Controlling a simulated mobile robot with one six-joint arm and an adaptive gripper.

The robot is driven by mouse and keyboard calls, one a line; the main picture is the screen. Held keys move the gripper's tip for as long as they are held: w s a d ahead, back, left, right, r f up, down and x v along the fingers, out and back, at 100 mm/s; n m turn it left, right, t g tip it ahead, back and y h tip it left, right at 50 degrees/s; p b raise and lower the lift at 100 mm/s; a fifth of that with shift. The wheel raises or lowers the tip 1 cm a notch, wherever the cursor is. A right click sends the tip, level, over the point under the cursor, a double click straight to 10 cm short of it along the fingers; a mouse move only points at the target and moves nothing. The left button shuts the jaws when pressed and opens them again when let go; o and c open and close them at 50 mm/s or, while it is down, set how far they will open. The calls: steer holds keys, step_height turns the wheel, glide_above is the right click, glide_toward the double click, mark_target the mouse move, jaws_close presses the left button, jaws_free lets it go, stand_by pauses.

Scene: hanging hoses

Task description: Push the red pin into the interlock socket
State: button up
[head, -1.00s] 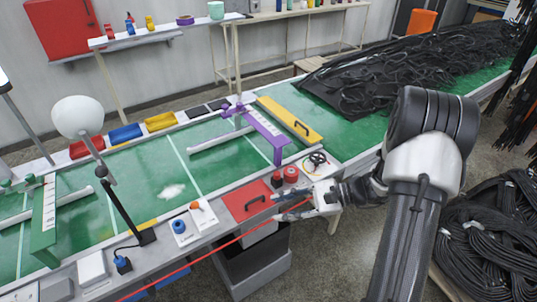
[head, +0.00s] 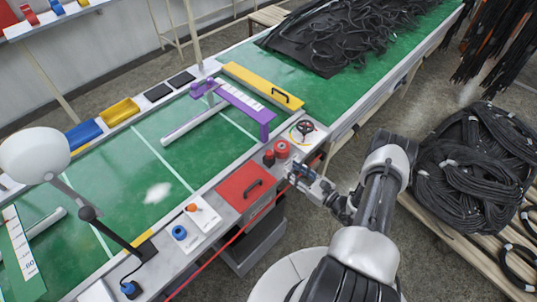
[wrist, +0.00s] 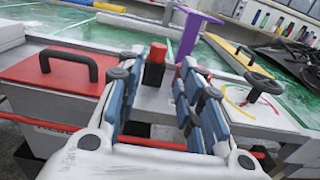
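The red pin (wrist: 157,52) stands upright on a dark block, likely the interlock socket (wrist: 153,74), in the wrist view. In the head view the red pin (head: 268,154) is small, beside a larger round red part (head: 282,149). I cannot tell how deep the pin sits. My gripper (wrist: 160,88) is open, with its blue-padded fingers left and right of the block in the picture. The pin shows beyond the fingers through the gap, and nothing is held. In the head view my gripper (head: 293,170) is at the bench's front edge.
A red lid with a black handle (head: 245,187) lies left of the pin. A purple frame (head: 240,104) stands behind on the green belt. A red hose (head: 232,240) runs along the front edge.

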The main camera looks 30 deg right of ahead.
mark_target(269, 152)
steer(key=b+x, duration=0.2)
steer(key=x, duration=1.1)
steer(key=shift+f, duration=0.15)
jaws_close()
